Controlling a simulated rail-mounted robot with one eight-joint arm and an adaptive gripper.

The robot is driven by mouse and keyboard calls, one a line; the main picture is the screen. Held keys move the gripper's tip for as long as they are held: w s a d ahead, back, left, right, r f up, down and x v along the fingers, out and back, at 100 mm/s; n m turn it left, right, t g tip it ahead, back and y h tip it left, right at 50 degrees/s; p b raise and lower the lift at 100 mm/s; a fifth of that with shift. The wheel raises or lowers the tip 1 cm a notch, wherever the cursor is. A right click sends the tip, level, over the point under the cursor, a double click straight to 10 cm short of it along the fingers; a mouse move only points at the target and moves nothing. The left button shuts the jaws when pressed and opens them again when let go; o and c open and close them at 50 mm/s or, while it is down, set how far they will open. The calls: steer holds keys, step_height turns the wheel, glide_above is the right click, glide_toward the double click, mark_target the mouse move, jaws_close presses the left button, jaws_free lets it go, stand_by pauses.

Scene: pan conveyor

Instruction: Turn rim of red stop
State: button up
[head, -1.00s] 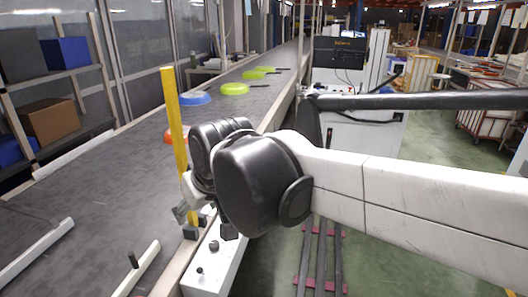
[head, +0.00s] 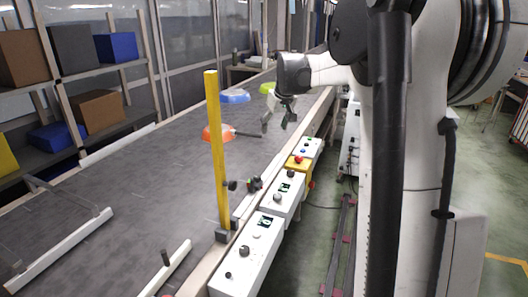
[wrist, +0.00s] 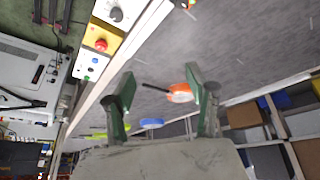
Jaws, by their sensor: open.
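The red stop (head: 298,158) is a small round red button on a yellow box (head: 296,167) beside the conveyor. In the wrist view the red stop (wrist: 101,44) shows at the upper left, on its yellow box (wrist: 96,35). My gripper (head: 279,119) hangs above the conveyor, beyond the yellow box in the head view. In the wrist view my gripper (wrist: 161,82) has its two fingers wide apart with nothing between them in contact. The red stop lies outside the fingers, to their upper left, and nothing touches it.
White control boxes (head: 250,252) line the conveyor (head: 130,190) edge. A yellow post (head: 216,150) stands near them. An orange pan (head: 218,132), a blue pan (head: 235,96) and a green pan (head: 267,88) lie on the belt. Shelves (head: 110,130) stand at the left.

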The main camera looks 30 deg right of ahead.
steer(key=w+d+f, duration=0.2)
steer(key=d, duration=0.3)
steer(key=w+d+f, duration=0.3)
steer(key=d, duration=0.3)
glide_toward(299, 157)
steer(key=shift+m+g, duration=0.3)
steer(key=shift+g, duration=0.1)
steer(key=x, duration=0.9)
steer(key=shift+w+d, duration=0.2)
steer(key=shift+w, duration=0.3)
steer(key=shift+c, duration=0.3)
steer(key=c, duration=1.1)
